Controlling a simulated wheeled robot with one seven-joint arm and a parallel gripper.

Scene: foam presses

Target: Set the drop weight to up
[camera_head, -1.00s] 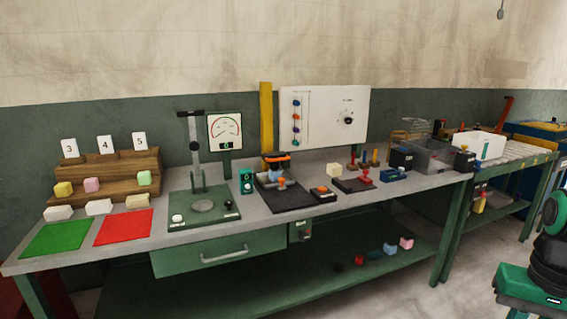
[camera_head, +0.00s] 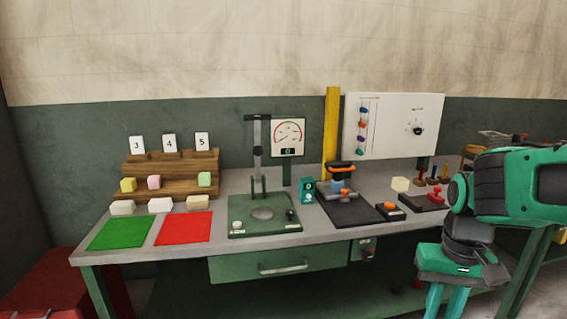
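A green-based press stand (camera_head: 264,229) stands on the grey bench left of centre. A tall upright with a dark crossbar on top rises from its base. A small dark block (camera_head: 258,150) sits high on this upright and looks like the drop weight, though its details are too small to be sure. A round grey plate (camera_head: 262,213) lies below it on the base. My gripper (camera_head: 448,305) hangs at the lower right, in front of the bench and well away from the stand. Its two teal fingers point down, apart and with nothing visible between them; the tips are cut off by the picture edge.
A second press with an orange handle (camera_head: 341,166) stands right of the stand, beside a yellow post (camera_head: 331,130). A dial gauge (camera_head: 288,137) is behind. Green (camera_head: 120,231) and red (camera_head: 184,228) mats lie left. Foam blocks sit on a wooden rack (camera_head: 170,166).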

